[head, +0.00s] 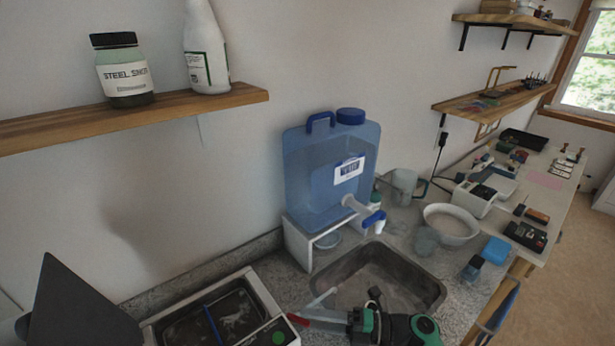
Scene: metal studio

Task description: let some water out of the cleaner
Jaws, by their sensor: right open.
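The cleaner (258,284) is a pale box with an open, dark basin at the bottom of the head view. A blue strip crosses the basin, and a green button is on its front panel. A small red piece (298,319), perhaps a valve lever, shows at its right corner. A short pale spout (323,297) points over the sink's left edge. My right gripper (320,316) reaches in from the bottom right, beside the red piece, with its jaws open. Whether it touches the red piece cannot be told. My left gripper is not in view.
A sink (408,272) is set into the counter right of the cleaner. A blue water container (310,180) with a tap stands behind it on a white stand. A white bowl (468,226) and a blue block (496,250) stand right of the sink. A shelf (170,108) hangs above.

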